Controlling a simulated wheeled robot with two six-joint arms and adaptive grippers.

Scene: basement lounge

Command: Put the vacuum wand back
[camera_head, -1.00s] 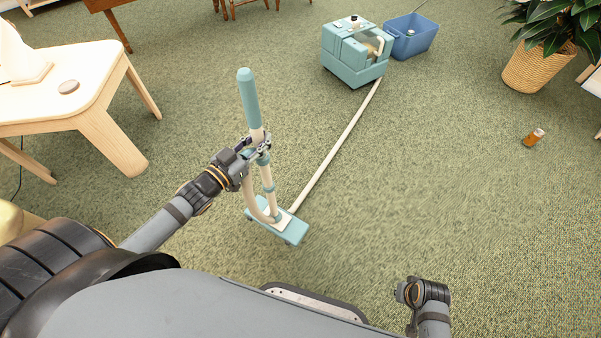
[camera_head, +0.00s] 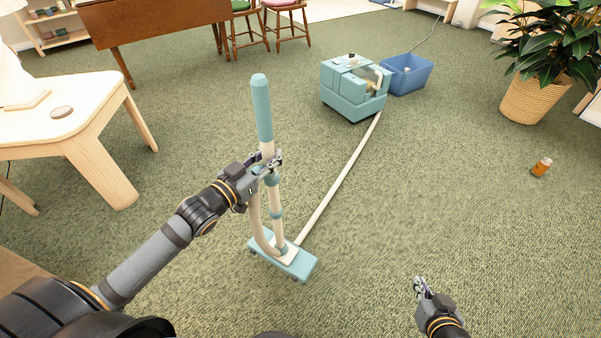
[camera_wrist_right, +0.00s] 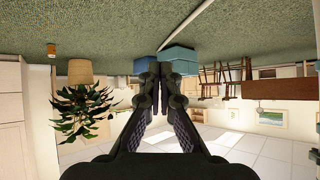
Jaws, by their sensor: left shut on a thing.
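The vacuum wand (camera_head: 263,110) stands upright, with a teal handle, a cream tube and a teal floor head (camera_head: 283,259) resting on the carpet. My left gripper (camera_head: 268,162) is shut on the wand just below the teal handle. A cream hose (camera_head: 335,185) runs from the wand across the floor to the teal vacuum body (camera_head: 354,92) at the back. My right gripper (camera_head: 420,287) is shut and empty, low at the front right. Its fingers (camera_wrist_right: 159,85) also show in the right wrist view, where the picture is upside down.
A blue bin (camera_head: 407,75) stands beside the vacuum body. A pale wooden table (camera_head: 85,130) is at the left. An orange bottle (camera_head: 541,167) and a potted plant (camera_head: 535,98) are at the right. The carpet between is open.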

